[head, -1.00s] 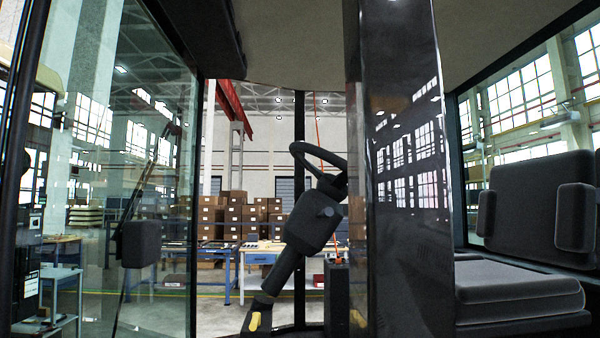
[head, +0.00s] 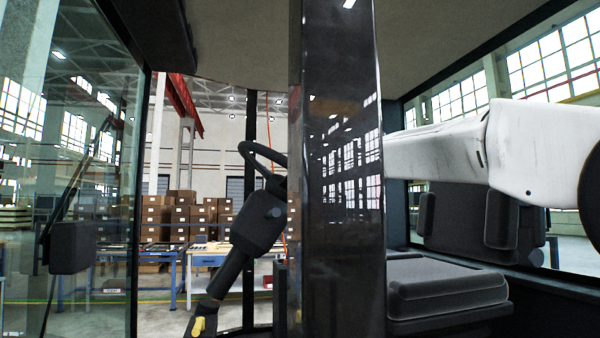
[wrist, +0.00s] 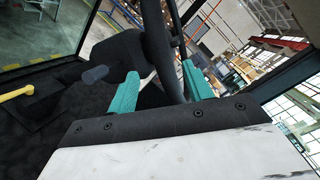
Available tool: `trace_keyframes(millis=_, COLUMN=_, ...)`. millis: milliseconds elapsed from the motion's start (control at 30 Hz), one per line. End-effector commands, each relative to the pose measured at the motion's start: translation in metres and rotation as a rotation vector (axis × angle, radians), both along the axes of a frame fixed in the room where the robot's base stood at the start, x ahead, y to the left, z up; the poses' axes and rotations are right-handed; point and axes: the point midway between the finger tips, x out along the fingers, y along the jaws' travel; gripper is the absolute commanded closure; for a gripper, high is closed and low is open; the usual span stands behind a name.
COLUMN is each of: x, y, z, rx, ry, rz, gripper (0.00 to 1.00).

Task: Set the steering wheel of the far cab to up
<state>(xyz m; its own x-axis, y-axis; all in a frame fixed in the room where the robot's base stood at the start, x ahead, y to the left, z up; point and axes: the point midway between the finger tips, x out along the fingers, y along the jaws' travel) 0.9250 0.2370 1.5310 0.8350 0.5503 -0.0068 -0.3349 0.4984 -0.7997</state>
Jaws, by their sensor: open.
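The black steering wheel (head: 262,158) sits on a tilted dark column (head: 240,255) inside the cab, left of the dark pillar (head: 340,200) in the head view. The pillar hides the wheel's right part. A grey knob (head: 273,212) juts from the column housing. In the wrist view, the steering wheel (wrist: 163,48) runs just beyond the teal fingers of my gripper (wrist: 160,90). The fingers are apart, with the rim close to the right one; I cannot tell whether they touch it. My gripper is hidden behind the pillar in the head view.
A black seat (head: 445,285) stands right of the pillar. A glass door (head: 70,170) is at the left. A yellow-handled lever (head: 198,325) is at the column's foot, and a yellow handle (wrist: 17,93) shows in the wrist view. Boxes (head: 185,212) and benches stand beyond the cab.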

Motion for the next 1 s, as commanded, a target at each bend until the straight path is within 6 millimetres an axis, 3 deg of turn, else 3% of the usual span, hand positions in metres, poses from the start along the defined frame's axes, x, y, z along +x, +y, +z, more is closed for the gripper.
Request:
trace_keyframes(millis=533, x=0.059, y=0.038, z=0.001, rx=0.016, ry=0.001, rz=-0.003, gripper=0.49)
trace_keyframes(millis=967, x=0.066, y=0.042, z=0.002, rx=0.015, ry=0.001, rz=-0.004, gripper=0.49)
trace_keyframes(millis=1000, x=0.066, y=0.042, z=0.002, rx=0.014, ry=0.002, rz=-0.005, gripper=0.61)
